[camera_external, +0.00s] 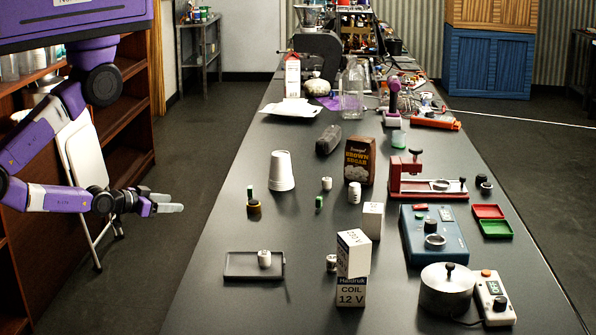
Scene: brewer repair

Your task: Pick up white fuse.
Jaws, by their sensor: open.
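Several small white cylinders that could be the white fuse stand on the dark table; I cannot tell for sure which one it is. One white cylinder (264,258) stands upright on a flat dark tray (240,273) at the near left. Another small white cylinder (327,184) stands farther back, right of the stacked white cups. A larger white cylinder (354,193) is in front of the brown sugar bag. A white and dark one (331,263) is beside the coil box. My gripper (176,204) is open and empty, left of the table and apart from all of them.
White cups (282,171), a brown sugar bag (359,160), white boxes (353,253) and a COIL 12 V box (351,292) stand mid-table. A red press (415,178), blue device (433,234) and metal pot (446,290) line the right. The table's near left is mostly clear.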

